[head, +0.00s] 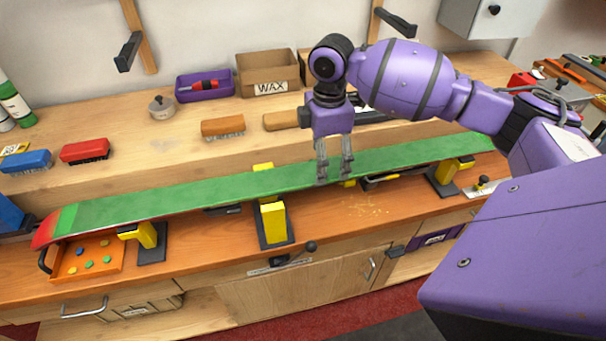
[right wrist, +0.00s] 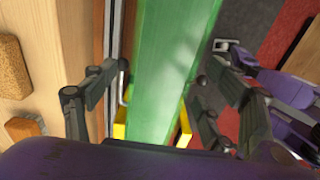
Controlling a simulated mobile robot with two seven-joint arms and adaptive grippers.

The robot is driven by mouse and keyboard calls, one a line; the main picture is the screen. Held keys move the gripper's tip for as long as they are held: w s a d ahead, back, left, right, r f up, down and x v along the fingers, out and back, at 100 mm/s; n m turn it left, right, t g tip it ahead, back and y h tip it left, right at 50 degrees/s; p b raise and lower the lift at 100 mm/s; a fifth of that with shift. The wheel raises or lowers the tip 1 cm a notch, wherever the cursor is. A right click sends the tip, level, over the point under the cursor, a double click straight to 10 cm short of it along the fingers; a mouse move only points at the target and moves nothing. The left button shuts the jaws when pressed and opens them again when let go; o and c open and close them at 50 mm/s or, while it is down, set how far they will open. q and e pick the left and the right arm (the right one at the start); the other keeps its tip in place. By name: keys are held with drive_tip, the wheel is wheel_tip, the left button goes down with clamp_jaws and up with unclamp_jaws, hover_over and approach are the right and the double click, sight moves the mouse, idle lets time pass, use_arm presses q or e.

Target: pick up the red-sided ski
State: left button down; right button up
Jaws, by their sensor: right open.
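The ski (head: 225,192) is long, with a green face and a red tip at the left end. It lies across several yellow-topped supports along the bench. It also fills the middle of the right wrist view (right wrist: 165,50). My right gripper (head: 334,172) points down over the ski, right of its middle. In the right wrist view its open fingers (right wrist: 162,75) appear on either side of the ski, with nothing held between them. I cannot tell whether the fingertips touch it. My left gripper is not in view.
Yellow supports (head: 273,222) stand under the ski on the wooden bench. An orange tray (head: 82,272) with small coloured pieces sits below the tip. Brushes (head: 85,150), a wax box (head: 268,73) and a purple bin (head: 204,85) stand behind.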

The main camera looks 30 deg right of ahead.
sight(328, 169)
drive_tip(key=shift+s+d+f, duration=0.15)
drive_tip(key=shift+s+f, duration=0.3)
drive_tip(key=shift+f, duration=0.15)
drive_tip(key=f, duration=0.3)
drive_tip(key=shift+w+d+f, duration=0.15)
drive_tip(key=shift+d+f, duration=0.1)
drive_tip(key=shift+f, duration=0.45)
drive_tip(key=c, duration=1.3)
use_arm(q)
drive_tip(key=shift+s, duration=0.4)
use_arm(e)
drive_tip(key=shift+c, duration=0.9)
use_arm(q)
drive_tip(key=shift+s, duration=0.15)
use_arm(e)
drive_tip(key=shift+w+r, duration=0.1)
drive_tip(key=shift+r, duration=0.1)
drive_tip(key=shift+c, duration=0.2)
